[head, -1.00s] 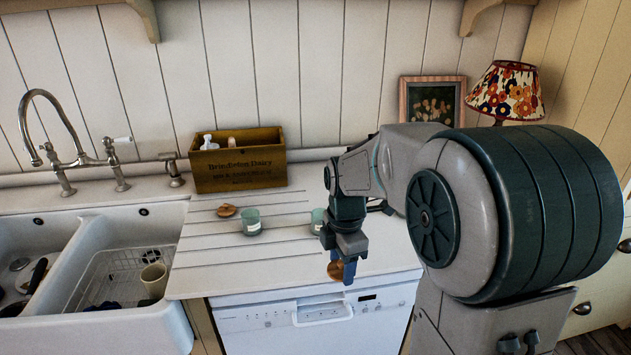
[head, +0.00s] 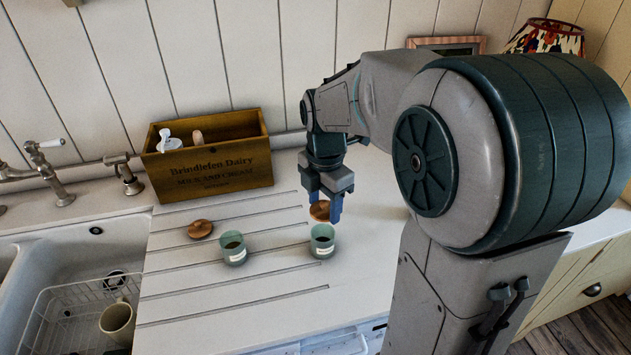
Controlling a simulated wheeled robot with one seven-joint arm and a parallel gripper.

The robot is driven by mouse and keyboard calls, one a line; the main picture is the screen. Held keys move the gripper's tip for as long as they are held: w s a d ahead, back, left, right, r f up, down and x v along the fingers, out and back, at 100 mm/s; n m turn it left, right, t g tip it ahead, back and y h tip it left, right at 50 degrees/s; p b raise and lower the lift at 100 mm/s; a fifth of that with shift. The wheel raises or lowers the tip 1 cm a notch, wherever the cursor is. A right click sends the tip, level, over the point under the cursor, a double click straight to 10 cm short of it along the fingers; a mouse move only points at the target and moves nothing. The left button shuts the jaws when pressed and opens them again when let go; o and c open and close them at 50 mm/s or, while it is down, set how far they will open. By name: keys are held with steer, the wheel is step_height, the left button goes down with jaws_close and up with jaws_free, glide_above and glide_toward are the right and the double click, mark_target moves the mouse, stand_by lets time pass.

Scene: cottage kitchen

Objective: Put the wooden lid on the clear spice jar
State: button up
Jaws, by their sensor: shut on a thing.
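My gripper (head: 324,207) is shut on a round wooden lid (head: 319,211), partly covered by the fingers. In the picture the held lid is just above a greenish see-through jar (head: 322,242) with a white label. I cannot tell how far the lid is from its rim. A similar jar (head: 233,249) stands upright and open to the left. A second wooden lid (head: 201,229) lies on the counter behind and left of that jar. Both jars look greenish, with dark contents.
The jars stand on the grooved white counter (head: 240,299). A wooden dairy crate (head: 222,170) with bottles stands behind, against the wall. A sink with a wire rack and a mug (head: 118,322) is at the left. The counter in front of the jars is clear.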

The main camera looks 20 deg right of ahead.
mark_target(324, 201)
steer(key=shift+w, duration=0.15)
steer(key=shift+a+f+b, duration=0.1)
steer(key=shift+f+b, duration=0.65)
steer(key=shift+f, duration=0.05)
steer(key=shift+f+b, duration=1.65)
steer(key=shift+f, duration=0.4)
steer(key=shift+f+b, duration=0.3)
steer(key=shift+f, duration=0.35)
steer(key=o, duration=0.7)
steer(key=shift+c, duration=0.2)
step_height(324, 201, up, 11)
steer(key=p, duration=0.9)
steer(key=shift+r, duration=0.1)
